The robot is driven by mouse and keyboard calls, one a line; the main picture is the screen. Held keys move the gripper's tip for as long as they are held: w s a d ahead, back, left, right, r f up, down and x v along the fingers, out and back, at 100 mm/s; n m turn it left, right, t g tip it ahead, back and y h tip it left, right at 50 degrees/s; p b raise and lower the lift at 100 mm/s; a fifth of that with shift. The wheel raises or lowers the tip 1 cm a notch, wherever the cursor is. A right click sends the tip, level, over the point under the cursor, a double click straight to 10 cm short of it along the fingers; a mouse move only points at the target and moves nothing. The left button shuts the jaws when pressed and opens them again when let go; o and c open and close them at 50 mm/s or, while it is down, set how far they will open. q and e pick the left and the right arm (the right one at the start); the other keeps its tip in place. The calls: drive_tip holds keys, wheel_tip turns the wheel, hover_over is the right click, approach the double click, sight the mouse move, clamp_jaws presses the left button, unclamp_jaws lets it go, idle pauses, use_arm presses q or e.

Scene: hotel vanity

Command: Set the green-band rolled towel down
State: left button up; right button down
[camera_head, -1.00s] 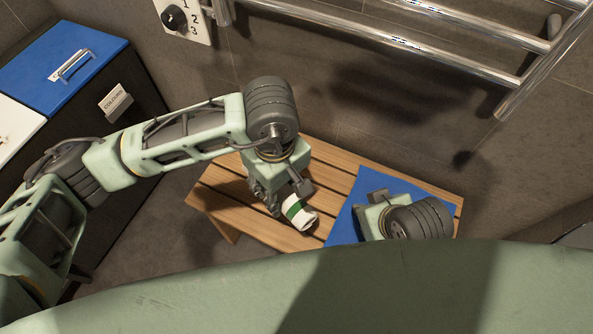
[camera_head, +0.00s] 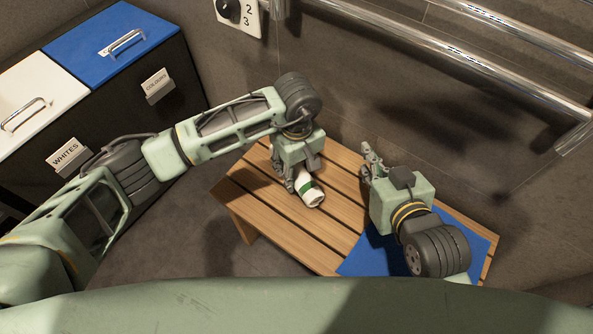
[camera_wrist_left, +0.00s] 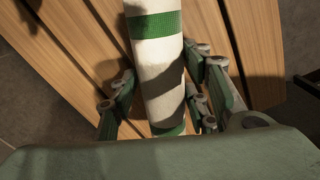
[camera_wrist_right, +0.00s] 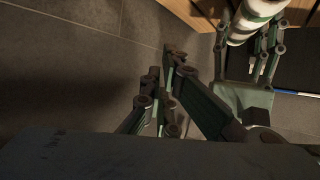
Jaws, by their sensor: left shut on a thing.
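The green-band rolled towel (camera_head: 313,196) is white with green bands. My left gripper (camera_head: 298,184) is shut around it over the slatted wooden bench (camera_head: 330,245). In the left wrist view the towel (camera_wrist_left: 157,70) runs lengthwise between the fingers (camera_wrist_left: 160,90), with one band at the top and another near the palm. I cannot tell whether it touches the slats. My right gripper (camera_head: 369,160) is over the right half of the bench. In the right wrist view its fingers (camera_wrist_right: 163,85) are close together with nothing between them.
A blue cloth or mat (camera_head: 365,258) lies on the bench's right part, partly hidden by my right arm. A hamper with blue (camera_head: 110,45) and white (camera_head: 40,95) lids stands at left. Metal rails (camera_head: 470,65) run along the wall above. Bare slats lie around the towel.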

use_arm(q)
drive_tip(key=shift+f, duration=0.6)
use_arm(e)
drive_tip(key=shift+w+a+r+t, duration=0.2)
drive_tip(key=shift+w+r+t, duration=0.15)
drive_tip(key=shift+r, duration=0.35)
drive_tip(key=shift+w+a+r+t, duration=0.1)
drive_tip(key=shift+w+r+t, duration=0.15)
drive_tip(key=shift+r, duration=0.15)
use_arm(q)
drive_tip(key=o, duration=1.2)
use_arm(e)
drive_tip(key=shift+r, duration=0.15)
